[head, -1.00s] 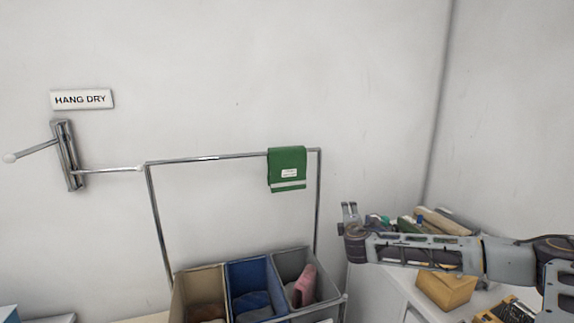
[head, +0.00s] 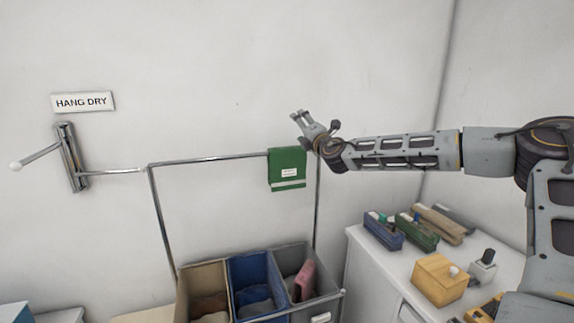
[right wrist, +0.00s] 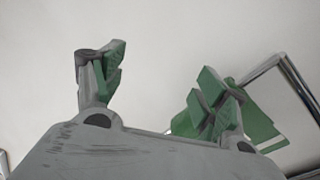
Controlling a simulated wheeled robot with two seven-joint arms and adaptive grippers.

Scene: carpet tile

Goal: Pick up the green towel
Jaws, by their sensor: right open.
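The green towel (head: 287,168) hangs folded over the right end of a metal rail in the head view, with a white label and a pale stripe near its lower edge. My right gripper (head: 300,117) is above and slightly right of the towel, with its fingers apart and empty. In the right wrist view, the open fingers (right wrist: 160,80) have green pads, and the towel (right wrist: 262,128) shows partly behind the right finger. The wrist housing hides some of it. My left gripper is in neither view.
A metal frame (head: 212,159) carries the rail above tan, blue and grey bins (head: 250,270) holding cloths. A wall rack (head: 72,157) sits at left under a "HANG DRY" sign (head: 83,101). A white cabinet (head: 400,262) at right holds several small items, including a yellow box (head: 440,279).

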